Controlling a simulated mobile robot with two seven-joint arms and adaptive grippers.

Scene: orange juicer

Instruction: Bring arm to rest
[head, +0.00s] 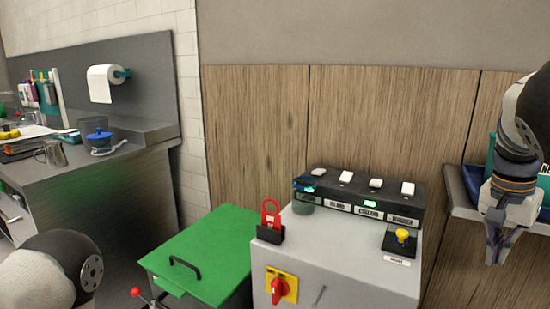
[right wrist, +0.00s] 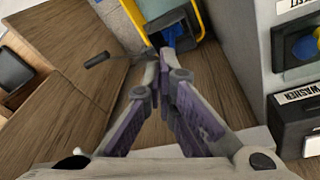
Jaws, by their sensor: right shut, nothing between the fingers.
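My right gripper (head: 495,258) hangs pointing down at the right side of the head view, in front of the wood panel wall and right of the control cabinet. It is shut and empty. In the right wrist view its two fingers (right wrist: 163,58) meet at the tips with nothing held. Part of my left arm shows at the lower left of the head view. My left gripper is out of view.
A grey cabinet (head: 345,262) carries a black switch panel (head: 360,190), a red padlock (head: 271,215), a yellow button (head: 402,236) and a red rotary switch (head: 279,290). A green-lidded bin (head: 215,250) stands left of it. A shelf (head: 460,195) is behind my right arm.

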